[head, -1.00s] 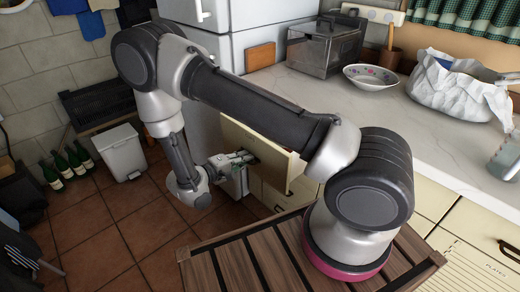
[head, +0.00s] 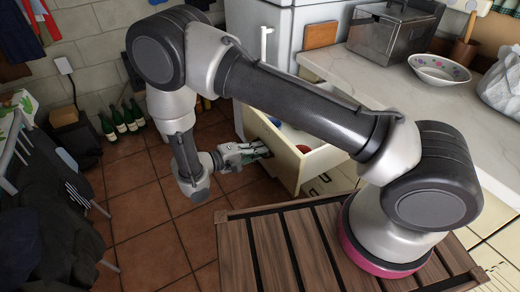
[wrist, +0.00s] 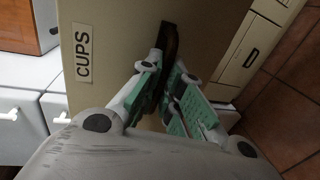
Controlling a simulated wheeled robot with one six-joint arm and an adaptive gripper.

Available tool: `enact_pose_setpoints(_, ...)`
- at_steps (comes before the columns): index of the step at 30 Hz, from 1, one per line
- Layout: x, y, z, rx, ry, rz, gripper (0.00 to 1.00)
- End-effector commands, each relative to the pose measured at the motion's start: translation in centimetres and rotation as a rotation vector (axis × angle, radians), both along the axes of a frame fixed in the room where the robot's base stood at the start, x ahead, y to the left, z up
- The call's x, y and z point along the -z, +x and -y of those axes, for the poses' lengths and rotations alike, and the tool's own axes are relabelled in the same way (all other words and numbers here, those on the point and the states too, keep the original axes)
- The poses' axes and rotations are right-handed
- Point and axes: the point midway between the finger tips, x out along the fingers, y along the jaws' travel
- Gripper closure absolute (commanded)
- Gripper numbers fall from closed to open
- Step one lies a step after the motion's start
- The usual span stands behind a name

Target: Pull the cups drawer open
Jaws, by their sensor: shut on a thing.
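The cups drawer (head: 282,150) stands pulled out from the counter in the head view, with a reddish item and other contents partly visible inside. In the wrist view its cream front (wrist: 110,60) fills the middle and carries a "CUPS" label (wrist: 83,53). My gripper (head: 262,152) is at the drawer front. In the wrist view my gripper (wrist: 165,85) has its green-padded fingers closed around the dark handle (wrist: 168,42). The part of the handle between the fingers is hidden.
The worktop (head: 400,105) holds a patterned bowl (head: 439,70), a metal box (head: 393,35) and a white bag. A white fridge (head: 285,40) stands behind the drawer. Green bottles (head: 122,118) stand by the wall. A dark draped chair (head: 45,200) is at left. Tiled floor between is clear.

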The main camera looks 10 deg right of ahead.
Motion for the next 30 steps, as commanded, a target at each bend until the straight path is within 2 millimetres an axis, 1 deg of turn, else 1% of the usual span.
enact_pose_setpoints(5,0.1,0.0,0.0,-0.001,0.002,0.000,1.00)
enact_pose_setpoints(6,0.1,0.0,0.0,-0.001,0.002,0.000,0.85)
enact_pose_setpoints(7,0.1,0.0,0.0,-0.001,0.002,0.000,0.83)
enact_pose_setpoints(17,0.0,0.0,-0.2,-0.002,0.001,0.001,0.83)
enact_pose_setpoints(20,-0.2,-0.3,-1.1,-0.004,0.001,0.002,0.83)
enact_pose_setpoints(22,-0.4,-0.7,-2.3,-0.005,0.003,0.002,0.83)
enact_pose_setpoints(30,-1.6,-2.8,-7.8,-0.004,0.002,0.001,0.83)
